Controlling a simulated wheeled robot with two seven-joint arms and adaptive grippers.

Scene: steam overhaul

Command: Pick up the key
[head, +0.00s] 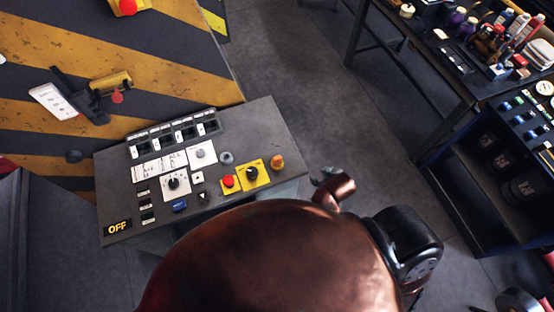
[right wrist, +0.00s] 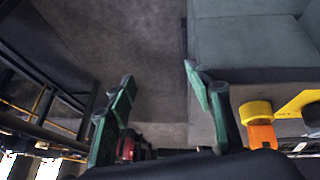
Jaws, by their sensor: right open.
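I cannot make out a key in either view. A grey control panel (head: 280,130) stands left of centre in the head view, with switches, a red button and a black knob (head: 252,171) on a yellow plate. My right gripper (right wrist: 158,74) shows in the right wrist view as two green fingers, spread apart with nothing between them. In the head view only a small part of it (head: 323,174) shows, just right of the panel, mostly hidden by my own copper-coloured arm. My left gripper is not in view.
A yellow-and-black striped surface (head: 180,75) rises behind the panel. A workbench (head: 455,85) with bottles and tools stands at the upper right, with a second dark console (head: 515,125) below it. Grey floor (head: 310,100) lies open between. An orange cylinder (right wrist: 262,137) shows right of the fingers.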

